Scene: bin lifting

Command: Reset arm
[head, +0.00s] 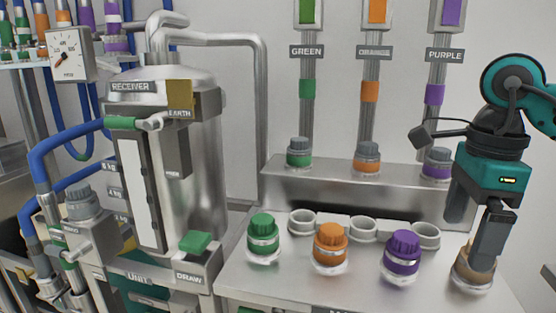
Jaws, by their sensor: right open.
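My right arm (510,90) comes in from the right edge. Its teal and black right gripper (488,255) points down in front of a tan-topped jar (473,276) at the right end of the bench. The gripper is open; its dark fingers cover part of the jar, and I cannot tell whether they touch it. My left gripper is not in view.
Green (263,237), orange (330,247) and purple (402,257) capped jars stand on the bench in front of empty white ring holders (363,229). Grey-capped outlets sit on the metal ledge (335,190) behind. A steel receiver tank (205,150) with blue hoses stands left.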

